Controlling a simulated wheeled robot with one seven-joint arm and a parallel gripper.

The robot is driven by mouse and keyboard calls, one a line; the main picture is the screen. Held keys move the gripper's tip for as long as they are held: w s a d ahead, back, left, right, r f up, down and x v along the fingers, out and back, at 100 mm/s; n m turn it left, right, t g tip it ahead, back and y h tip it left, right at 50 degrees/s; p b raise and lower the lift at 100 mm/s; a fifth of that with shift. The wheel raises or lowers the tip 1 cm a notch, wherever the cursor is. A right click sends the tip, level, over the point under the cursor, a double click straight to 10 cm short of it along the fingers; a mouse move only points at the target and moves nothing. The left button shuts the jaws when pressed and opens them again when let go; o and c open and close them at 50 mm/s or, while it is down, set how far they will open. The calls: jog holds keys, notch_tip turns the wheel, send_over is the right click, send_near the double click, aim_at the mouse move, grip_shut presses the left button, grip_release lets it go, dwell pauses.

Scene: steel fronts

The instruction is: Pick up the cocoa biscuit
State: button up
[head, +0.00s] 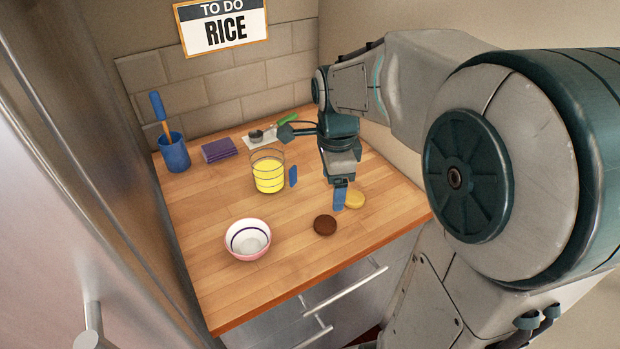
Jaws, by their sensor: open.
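The cocoa biscuit (325,225) is a dark brown round disc. It lies flat on the wooden counter (215,285) near the front edge, with nothing on it. My gripper (317,186) is open, with its two blue fingers spread apart and nothing visible between them. It shows above and behind the cocoa biscuit in the head view, apart from it.
A glass with yellow contents (268,174) stands close to my gripper's left finger. A pink-and-white bowl (247,240) is left of the cocoa biscuit. A blue cup (174,153) with a utensil, a purple block (219,150) and a white board (261,138) are at the back.

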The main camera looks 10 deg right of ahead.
jog(key=w+m, duration=0.2)
jog(key=m, duration=0.2)
send_over(327, 222)
jog(key=shift+g, duration=0.3)
jog(key=f, duration=0.8)
jog(key=shift+w+d+f+p, duration=0.15)
jog(key=shift+d+f+p, duration=0.1)
jog(key=shift+p, duration=0.1)
jog(key=shift+s+a+f+p, duration=0.15)
jog(key=shift+f+p, duration=0.1)
jog(key=shift+f, duration=1.15)
jog(key=shift+s+a+f+p, duration=0.1)
jog(key=shift+f+p, duration=0.1)
jog(key=shift+f, duration=1.2)
jog(key=c, duration=1)
